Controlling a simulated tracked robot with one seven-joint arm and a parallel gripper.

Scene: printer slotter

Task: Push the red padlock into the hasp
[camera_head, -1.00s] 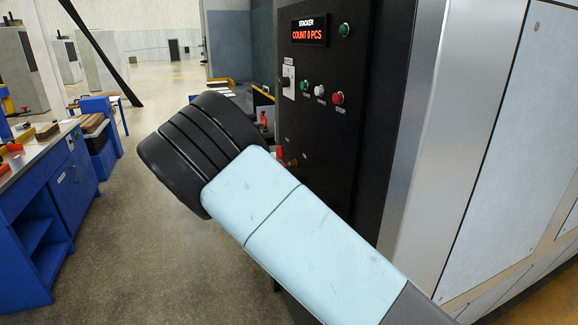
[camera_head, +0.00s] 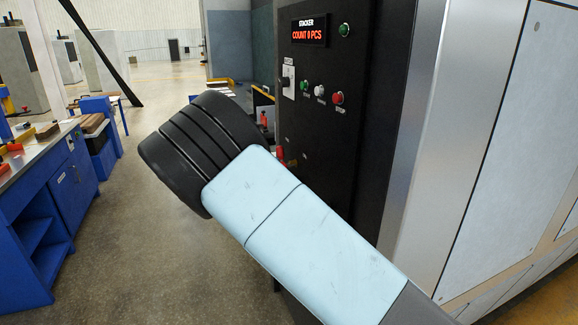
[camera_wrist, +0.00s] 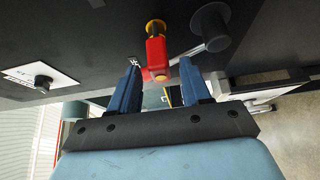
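In the wrist view, the red padlock (camera_wrist: 157,54) is just ahead of and between my fingertips, close to the black panel. A yellow-and-red part (camera_wrist: 155,27) sits directly above it; I cannot make out the hasp clearly or whether the padlock is in it. My gripper (camera_wrist: 160,68) has its two blue fingers apart, with gaps visible beside the padlock. In the head view, my arm hides the gripper, and only a small red piece (camera_head: 280,153), perhaps the padlock, shows past the arm's edge.
The black stacker panel (camera_head: 325,120) bears buttons and a red display reading "COUNT 0 PCS". A dark round knob (camera_wrist: 210,27) sticks out to the right of the padlock. A blue workbench (camera_head: 66,185) stands at left, with open floor between.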

